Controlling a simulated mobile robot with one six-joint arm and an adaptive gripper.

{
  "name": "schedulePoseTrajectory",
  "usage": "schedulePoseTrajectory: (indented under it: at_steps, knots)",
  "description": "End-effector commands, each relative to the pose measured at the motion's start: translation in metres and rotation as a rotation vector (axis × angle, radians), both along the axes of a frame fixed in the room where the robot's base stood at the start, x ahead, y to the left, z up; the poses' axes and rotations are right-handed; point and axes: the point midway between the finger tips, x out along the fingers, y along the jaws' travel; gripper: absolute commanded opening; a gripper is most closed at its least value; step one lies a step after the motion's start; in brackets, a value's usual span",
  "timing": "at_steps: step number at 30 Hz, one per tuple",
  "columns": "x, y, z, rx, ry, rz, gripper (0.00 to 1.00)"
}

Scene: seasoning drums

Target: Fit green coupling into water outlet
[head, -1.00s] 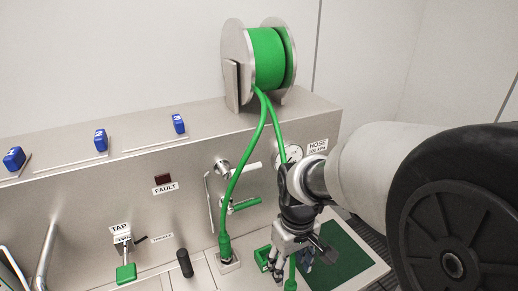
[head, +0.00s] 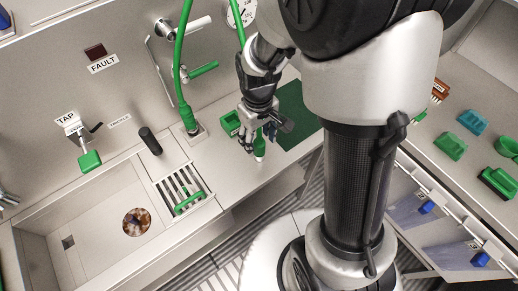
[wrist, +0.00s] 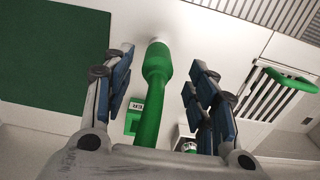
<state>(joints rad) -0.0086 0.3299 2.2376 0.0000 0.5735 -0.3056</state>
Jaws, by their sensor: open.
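The green coupling (wrist: 157,65), with a pale tip, is on the end of a green hose and lies between my open fingers in the wrist view. In the head view the coupling (head: 259,146) hangs just below my gripper (head: 262,132), over the counter by its front edge. My fingers stand apart on both sides of the hose (wrist: 149,115). A green block with a label (head: 230,123) is on the counter left of my gripper, also in the wrist view (wrist: 134,120). I cannot tell for sure which fitting is the water outlet.
A second hose end (head: 189,118) stands in a metal socket plate left of the green block. A dark green mat (head: 296,112) lies to the right. A sink (head: 100,225) and a slotted grate (head: 180,185) are at left. The counter's front edge is close.

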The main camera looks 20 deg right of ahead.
Motion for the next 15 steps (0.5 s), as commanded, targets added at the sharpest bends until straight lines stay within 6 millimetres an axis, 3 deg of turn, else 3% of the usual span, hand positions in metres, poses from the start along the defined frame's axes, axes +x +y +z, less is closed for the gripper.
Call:
schedulePoseTrajectory:
  at_steps: [10, 15]
  knots:
    - [-0.001, -0.003, -0.047, 0.000, 0.004, 0.000, 0.52]
    - [0.000, -0.003, -0.051, 0.000, 0.000, 0.000, 0.52]
